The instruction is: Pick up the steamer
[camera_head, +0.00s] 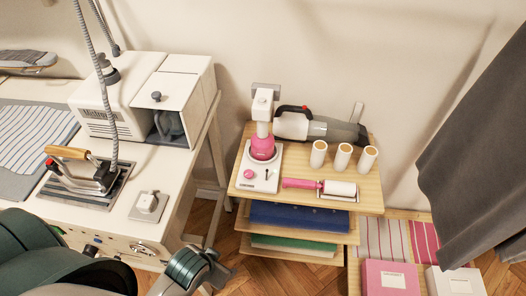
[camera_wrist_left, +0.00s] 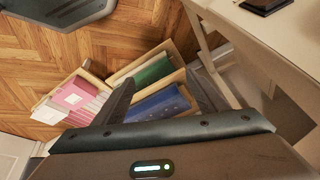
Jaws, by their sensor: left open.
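A white and pink upright appliance (camera_head: 263,146), which looks like the steamer, stands on a white base plate (camera_head: 258,181) with a pink knob, at the left of the small wooden shelf's top (camera_head: 300,185). My left gripper (camera_head: 214,274) is at the bottom of the head view, in front of and below the shelf top, well apart from the appliance. It is open and holds nothing that I can see. In the left wrist view a dark finger (camera_wrist_left: 116,103) shows over the lower shelves; the appliance is not visible there. My right gripper is not in view.
A grey and white handheld vacuum (camera_head: 322,128), several white rolls (camera_head: 343,156) and a pink-handled roller (camera_head: 322,187) share the shelf top. Left is a white table (camera_head: 150,236) with an iron (camera_head: 84,172) and hose. A dark grey cloth (camera_head: 485,150) hangs at right.

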